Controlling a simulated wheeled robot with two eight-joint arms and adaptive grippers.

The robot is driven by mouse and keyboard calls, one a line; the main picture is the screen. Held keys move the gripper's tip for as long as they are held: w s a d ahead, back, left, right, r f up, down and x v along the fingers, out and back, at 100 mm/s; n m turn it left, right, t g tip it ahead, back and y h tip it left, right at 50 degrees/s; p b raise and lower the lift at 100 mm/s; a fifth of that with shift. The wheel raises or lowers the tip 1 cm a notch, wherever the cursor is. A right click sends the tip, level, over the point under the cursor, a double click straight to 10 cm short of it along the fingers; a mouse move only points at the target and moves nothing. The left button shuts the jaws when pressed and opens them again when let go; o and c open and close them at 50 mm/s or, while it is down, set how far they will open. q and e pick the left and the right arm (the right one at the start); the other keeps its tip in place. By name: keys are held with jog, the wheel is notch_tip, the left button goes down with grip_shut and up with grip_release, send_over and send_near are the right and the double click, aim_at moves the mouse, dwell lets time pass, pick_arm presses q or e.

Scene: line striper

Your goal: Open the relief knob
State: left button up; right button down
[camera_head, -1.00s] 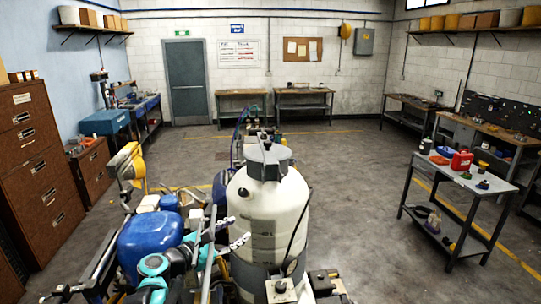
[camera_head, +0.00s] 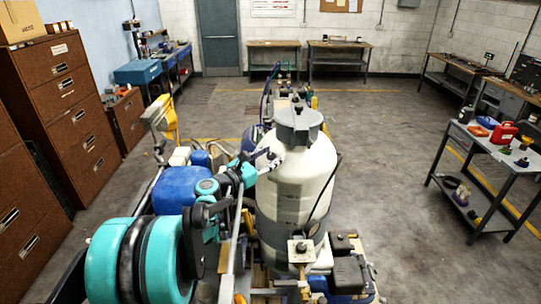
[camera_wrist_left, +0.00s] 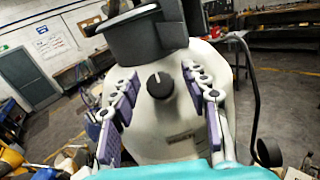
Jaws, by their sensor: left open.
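The relief knob (camera_wrist_left: 160,85) is a round black knob with a white mark on its face, on the upper side of the cream tank (camera_wrist_left: 178,145) in the left wrist view. The tank stands upright in the head view (camera_head: 290,195), under a grey lid (camera_head: 298,125). My left gripper (camera_wrist_left: 160,74) is open, with one purple-padded finger on each side of the knob. The fingers look apart from the knob, but their depth is hard to judge. In the head view the left gripper (camera_head: 270,160) is at the tank's upper left side, and the knob cannot be made out. My right gripper is not in view.
A blue container (camera_head: 180,190) lies left of the tank. A black hose (camera_head: 325,190) runs down the tank's right side. Black and metal machine parts (camera_head: 345,270) sit in front at the right. A grey cart (camera_head: 490,145) stands farther right, with open floor between.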

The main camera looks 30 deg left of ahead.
pick_arm(q)
jog(key=shift+w, duration=0.1)
grip_shut()
